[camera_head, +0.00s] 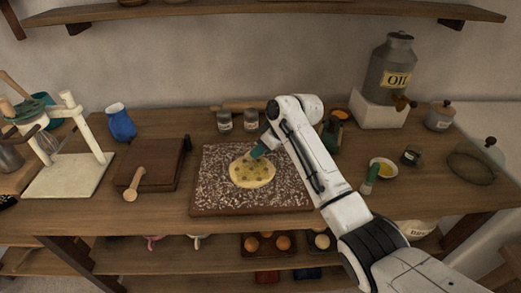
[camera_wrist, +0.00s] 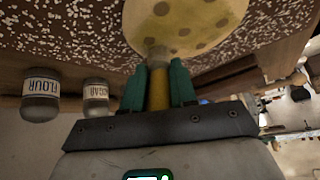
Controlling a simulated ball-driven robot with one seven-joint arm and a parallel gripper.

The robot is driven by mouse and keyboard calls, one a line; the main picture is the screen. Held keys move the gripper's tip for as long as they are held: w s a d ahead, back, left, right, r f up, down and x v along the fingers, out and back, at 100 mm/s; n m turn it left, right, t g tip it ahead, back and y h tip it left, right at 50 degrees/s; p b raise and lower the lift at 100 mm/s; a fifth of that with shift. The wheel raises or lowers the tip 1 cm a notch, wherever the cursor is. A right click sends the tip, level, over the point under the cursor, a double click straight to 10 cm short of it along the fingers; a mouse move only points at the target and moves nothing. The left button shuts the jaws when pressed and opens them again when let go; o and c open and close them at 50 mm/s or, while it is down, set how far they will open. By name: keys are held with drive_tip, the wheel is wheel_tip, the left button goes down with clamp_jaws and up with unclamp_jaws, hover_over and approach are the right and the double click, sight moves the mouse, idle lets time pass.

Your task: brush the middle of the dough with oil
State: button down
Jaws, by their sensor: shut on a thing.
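The dough (camera_head: 251,174) is a flat pale-yellow round with several darker spots, on a flour-dusted dark board (camera_head: 205,190). It also shows at the top of the wrist view (camera_wrist: 200,25). My gripper (camera_head: 259,150) is over the dough's upper edge, its green fingers (camera_wrist: 159,88) shut on a yellow-brown handle, apparently the brush (camera_wrist: 158,95). The brush's pale end overlaps the dough's edge in the wrist view; I cannot tell if it touches. A small white dish of yellow oil (camera_head: 385,167) stands right of the board, with a green-handled item (camera_head: 370,180) beside it.
A grey oil can (camera_head: 391,65) stands on a white block (camera_head: 377,110) at the back right. Flour and sugar jars (camera_wrist: 40,95) stand behind the board. A wooden box (camera_head: 150,162) and a blue jug (camera_head: 121,124) are left. The table's front right is largely clear.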

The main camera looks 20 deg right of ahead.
drive_tip(key=shift+s+a+r+p, duration=0.1)
drive_tip(key=shift+s+a+p, duration=0.05)
drive_tip(key=shift+s+p, duration=0.5)
drive_tip(key=shift+s+a+r+p, duration=0.1)
drive_tip(key=shift+s+p, duration=0.3)
drive_tip(key=shift+p, duration=0.4)
drive_tip(key=shift+s+a+f+p, duration=0.1)
drive_tip(key=shift+s+f+p, duration=0.15)
drive_tip(key=shift+s+p, duration=0.25)
